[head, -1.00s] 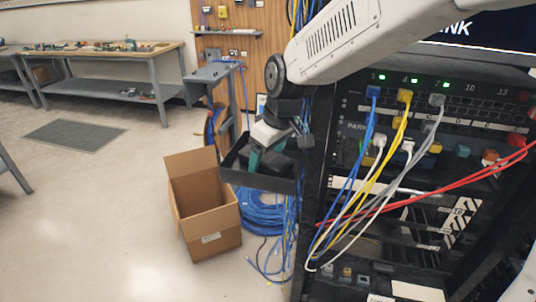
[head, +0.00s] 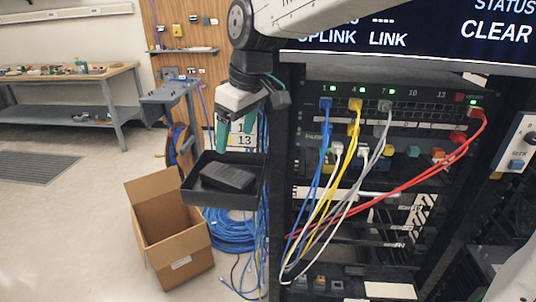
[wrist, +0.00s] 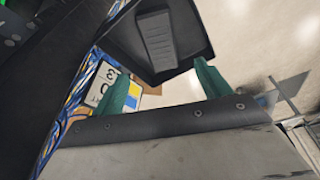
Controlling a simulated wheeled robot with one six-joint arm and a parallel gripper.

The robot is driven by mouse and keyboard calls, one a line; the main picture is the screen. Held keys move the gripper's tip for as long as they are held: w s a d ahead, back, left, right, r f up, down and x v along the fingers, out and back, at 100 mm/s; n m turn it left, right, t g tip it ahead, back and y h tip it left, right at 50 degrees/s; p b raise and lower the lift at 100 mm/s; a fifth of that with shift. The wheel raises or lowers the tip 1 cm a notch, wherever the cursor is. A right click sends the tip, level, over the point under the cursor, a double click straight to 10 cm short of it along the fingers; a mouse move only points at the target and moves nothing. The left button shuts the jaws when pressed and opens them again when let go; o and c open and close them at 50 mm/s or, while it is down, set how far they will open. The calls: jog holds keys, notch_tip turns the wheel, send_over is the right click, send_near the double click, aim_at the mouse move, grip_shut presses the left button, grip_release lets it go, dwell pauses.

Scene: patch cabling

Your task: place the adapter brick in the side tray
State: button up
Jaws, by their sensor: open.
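The adapter brick (head: 228,177) is a dark grey block lying in the black side tray (head: 222,200), which is fixed to the left side of the rack. In the wrist view the brick (wrist: 156,40) lies on the floor of the tray (wrist: 112,32), apart from the fingers. My gripper (head: 235,142) hangs above the tray with its green fingers apart and nothing between them. In the wrist view the two green fingertips of my gripper (wrist: 165,85) are spread.
An open cardboard box (head: 172,232) and coiled blue cable (head: 230,232) are on the floor below the tray. Blue, yellow, white, grey and red patch cables (head: 400,200) hang across the rack front to the right.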

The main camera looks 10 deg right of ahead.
jog(key=s+d+f+m, duration=0.2)
jog(key=s+d+m, duration=0.1)
jog(key=s+d, duration=0.3)
jog(key=s+d+f+m+h, duration=0.1)
jog(key=s+d+m, duration=0.2)
jog(key=s+d, duration=0.4)
jog(key=s+d+f+m+g+h, duration=0.1)
jog(key=s+d+f+m, duration=0.1)
jog(key=s+d, duration=0.5)
jog(key=s+m, duration=0.1)
jog(key=s, duration=0.4)
jog(key=shift+s+d+f+m, duration=0.15)
jog(key=shift+d+f+m, duration=0.05)
jog(key=shift+f+m, duration=0.1)
